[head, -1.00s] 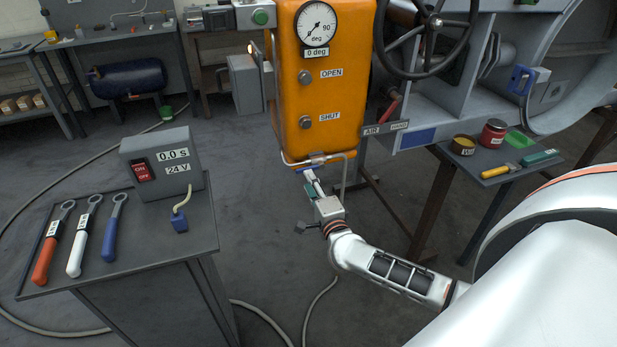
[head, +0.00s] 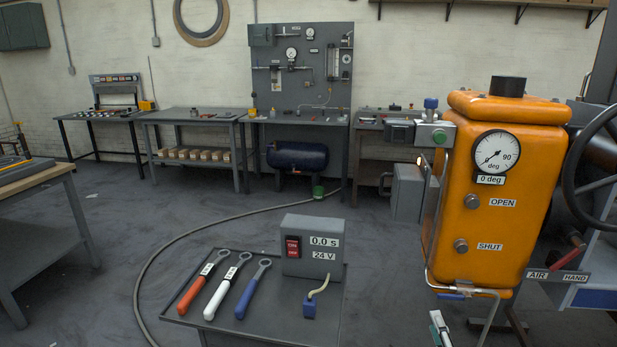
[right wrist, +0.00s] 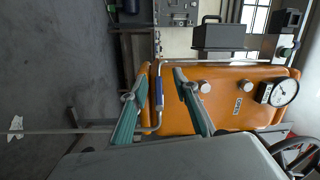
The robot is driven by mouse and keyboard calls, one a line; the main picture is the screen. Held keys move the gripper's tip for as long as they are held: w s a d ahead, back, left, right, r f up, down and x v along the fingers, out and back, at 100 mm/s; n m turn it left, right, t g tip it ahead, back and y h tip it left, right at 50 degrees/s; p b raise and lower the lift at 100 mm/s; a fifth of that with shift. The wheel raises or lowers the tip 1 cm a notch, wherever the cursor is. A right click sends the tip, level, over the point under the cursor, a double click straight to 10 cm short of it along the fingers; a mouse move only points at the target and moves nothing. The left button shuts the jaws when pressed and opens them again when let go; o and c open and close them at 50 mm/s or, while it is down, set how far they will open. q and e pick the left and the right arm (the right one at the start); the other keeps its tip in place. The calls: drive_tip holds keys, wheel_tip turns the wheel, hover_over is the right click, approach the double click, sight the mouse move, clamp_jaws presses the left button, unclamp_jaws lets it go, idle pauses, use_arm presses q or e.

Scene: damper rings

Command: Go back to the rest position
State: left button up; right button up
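The orange actuator box (head: 494,220) stands at the right in the head view. Its dial (head: 496,152) has the label "0 deg", and its front carries OPEN and SHUT buttons. A bent pipe with a blue sleeve (head: 450,294) runs below the box; the sleeve also shows in the right wrist view (right wrist: 158,95). My right gripper (head: 437,318) shows at the bottom edge of the head view, just below the sleeve. In the right wrist view its green fingers (right wrist: 161,80) are apart, with the sleeve seen between them. I cannot tell if they touch it. My left gripper is not in view.
A handwheel (head: 597,165) is at the right edge. Workbenches line the back wall.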

drive_tip(key=s+a+f+n+g+y, duration=0.1)
drive_tip(key=s+a+f+n+y, duration=0.25)
drive_tip(key=s+a+n, duration=0.3)
drive_tip(key=s+a+f+n+g+y, duration=0.1)
drive_tip(key=s+a+f+n+y, duration=0.25)
drive_tip(key=s+a+n, duration=0.35)
drive_tip(key=s+f+n+g+h, duration=0.2)
drive_tip(key=s+f+n+g, duration=0.3)
drive_tip(key=s+f, duration=0.5)
drive_tip(key=s+n, duration=0.1)
drive_tip(key=n, duration=0.1)
drive_tip(key=shift+s+a+f+n+g, duration=0.2)
drive_tip(key=shift+a+f+n+g, duration=0.05)
drive_tip(key=shift+a+n+g, duration=0.1)
